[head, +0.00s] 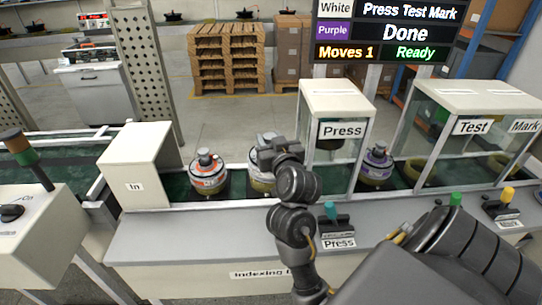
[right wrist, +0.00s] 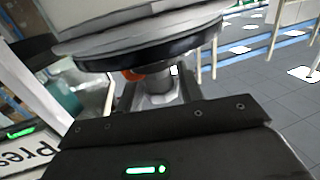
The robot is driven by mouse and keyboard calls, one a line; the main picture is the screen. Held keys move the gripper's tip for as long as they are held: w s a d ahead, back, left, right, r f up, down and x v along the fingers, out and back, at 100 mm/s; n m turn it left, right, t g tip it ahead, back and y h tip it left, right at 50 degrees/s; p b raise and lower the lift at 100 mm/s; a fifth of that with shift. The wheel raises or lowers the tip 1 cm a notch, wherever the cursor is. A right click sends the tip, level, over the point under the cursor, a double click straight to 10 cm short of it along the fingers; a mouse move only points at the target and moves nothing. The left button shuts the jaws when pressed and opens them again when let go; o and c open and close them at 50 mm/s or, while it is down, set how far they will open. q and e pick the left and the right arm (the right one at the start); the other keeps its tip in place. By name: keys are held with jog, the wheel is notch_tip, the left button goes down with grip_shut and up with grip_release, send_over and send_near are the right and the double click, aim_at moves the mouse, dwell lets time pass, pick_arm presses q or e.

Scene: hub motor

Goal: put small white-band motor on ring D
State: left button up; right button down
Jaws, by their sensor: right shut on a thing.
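My right gripper (head: 277,146) is at the line between the In box and the Press booth. It is shut on a pale motor (head: 259,158), partly hidden behind the gripper and arm. In the right wrist view the motor (right wrist: 140,40) shows as a wide pale disc with a dark lower edge, and the jaws are at its narrow shaft. A yellowish ring (head: 260,187) shows just below it; I cannot tell whether they touch. The band colour is hard to make out. No ring label D is readable. My left gripper is not in view.
An orange-band motor (head: 208,177) stands left of the held one. A purple-band motor (head: 377,167) stands right of the Press booth (head: 337,103). The Test and Mark booth (head: 478,101) is farther right. Push buttons, including a teal one (head: 330,211), line the front ledge.

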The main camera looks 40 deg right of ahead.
jog(key=w+d+f, duration=0.1)
jog(key=w+d+b, duration=0.1)
jog(key=w, duration=0.1)
jog(key=w+d+f, duration=0.1)
jog(key=w, duration=0.1)
jog(key=shift+d+f, duration=0.25)
jog(key=shift+f, duration=0.1)
jog(key=w+d+f, duration=0.2)
jog(key=w+f, duration=0.2)
jog(key=f, duration=0.4)
jog(key=shift+f, duration=0.2)
jog(key=c, duration=1.3)
grip_release()
jog(key=shift+f, duration=0.3)
jog(key=o, duration=0.4)
jog(key=shift+s+r, duration=0.1)
jog(key=shift+s, duration=0.05)
